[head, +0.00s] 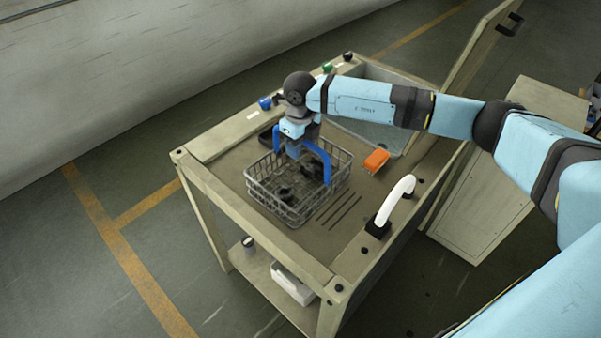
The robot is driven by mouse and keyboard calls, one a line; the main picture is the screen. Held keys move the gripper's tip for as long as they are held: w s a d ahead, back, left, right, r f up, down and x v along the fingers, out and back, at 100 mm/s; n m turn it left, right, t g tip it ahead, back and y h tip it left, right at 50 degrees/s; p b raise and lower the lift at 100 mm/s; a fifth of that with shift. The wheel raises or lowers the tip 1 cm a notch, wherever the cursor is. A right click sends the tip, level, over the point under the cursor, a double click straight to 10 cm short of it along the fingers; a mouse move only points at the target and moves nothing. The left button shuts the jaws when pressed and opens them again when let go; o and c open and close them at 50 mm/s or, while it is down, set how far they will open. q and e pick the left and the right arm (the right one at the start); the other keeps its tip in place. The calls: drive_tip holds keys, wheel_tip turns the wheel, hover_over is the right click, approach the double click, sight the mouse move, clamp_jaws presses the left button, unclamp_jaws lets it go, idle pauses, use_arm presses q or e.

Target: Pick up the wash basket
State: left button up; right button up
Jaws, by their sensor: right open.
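The wash basket (289,208) is a grey wire basket standing upright on the bench top (225,178). A few small dark parts lie inside it. A blue handle (325,163) arches over the basket. My right gripper (298,153) points down over the middle of the basket, at the blue handle. Its jaws are open, and its fingertips are partly hidden by the handle and the wrist. I cannot tell whether the fingers touch the handle. My left gripper is not in view.
An orange block (376,160) lies right of the basket. A white curved hose or spout (397,200) rises at the bench's right edge. A sunken basin (372,133) lies behind, under my right arm. A raised lid (480,55) stands at the back right. The lower shelf holds a white box (292,284).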

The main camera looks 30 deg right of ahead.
drive_tip(key=shift+f, duration=0.1)
drive_tip(key=shift+c, duration=0.3)
clamp_jaws()
drive_tip(key=shift+w, duration=0.15)
